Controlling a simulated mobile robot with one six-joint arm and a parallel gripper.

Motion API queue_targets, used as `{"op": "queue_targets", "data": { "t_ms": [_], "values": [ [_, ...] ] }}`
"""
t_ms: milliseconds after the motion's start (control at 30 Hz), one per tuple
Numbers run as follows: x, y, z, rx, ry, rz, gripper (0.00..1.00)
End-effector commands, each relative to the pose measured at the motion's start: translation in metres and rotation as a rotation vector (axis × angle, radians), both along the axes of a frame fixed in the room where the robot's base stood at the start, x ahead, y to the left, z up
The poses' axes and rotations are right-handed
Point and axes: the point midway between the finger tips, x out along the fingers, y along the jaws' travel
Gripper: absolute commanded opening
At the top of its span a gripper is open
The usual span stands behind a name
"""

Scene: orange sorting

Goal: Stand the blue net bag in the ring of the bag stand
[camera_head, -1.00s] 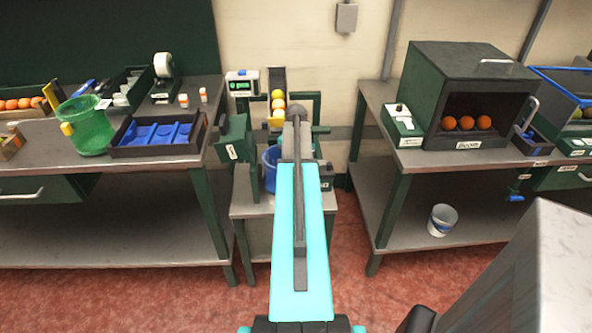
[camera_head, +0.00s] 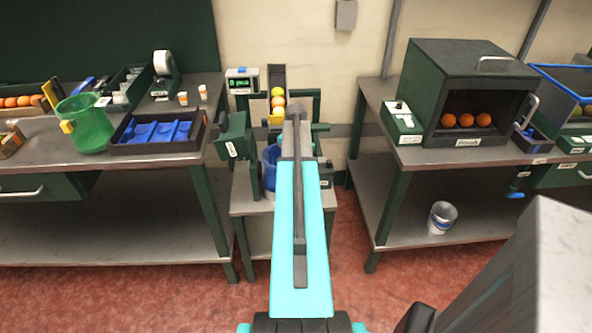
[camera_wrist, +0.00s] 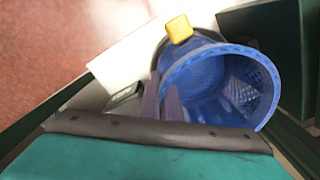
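The blue net bag (camera_head: 270,170) stands open-topped on the small table between the green posts, partly hidden by my arm. In the wrist view the bag (camera_wrist: 258,75) shows its round blue rim, mesh sides and a yellow tag (camera_wrist: 179,28). My gripper (camera_wrist: 164,84) has its two grey-purple fingers close together at the bag's left rim, one outside and one inside, shut on the wall. In the head view the fingers are hidden behind my arm. A dark curved edge (camera_wrist: 161,50) shows behind the bag; I cannot tell whether it is the stand's ring.
A chute with oranges (camera_head: 278,92) stands behind the bag. Green posts (camera_head: 232,138) flank it closely. A left bench holds a green net bag (camera_head: 84,125) and a blue tray (camera_head: 155,133). A right bench holds a dark box with oranges (camera_head: 465,120). The red floor in front is clear.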

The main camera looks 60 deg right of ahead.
Motion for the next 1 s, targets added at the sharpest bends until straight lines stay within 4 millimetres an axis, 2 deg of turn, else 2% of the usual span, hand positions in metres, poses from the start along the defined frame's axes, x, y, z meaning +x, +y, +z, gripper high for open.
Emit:
{"op": "queue_targets", "data": {
  "t_ms": [833, 933, 967, 1000],
  "values": [
    [0.0002, 0.0002, 0.0, 0.0, 0.0, 0.0, 0.0],
    [0.0002, 0.0002, 0.0001, 0.0, 0.0, 0.0, 0.2],
    [0.0002, 0.0002, 0.0001, 0.0, 0.0, 0.0, 0.25],
    [0.0002, 0.0002, 0.0001, 0.0, 0.0, 0.0, 0.25]
  ]
}}
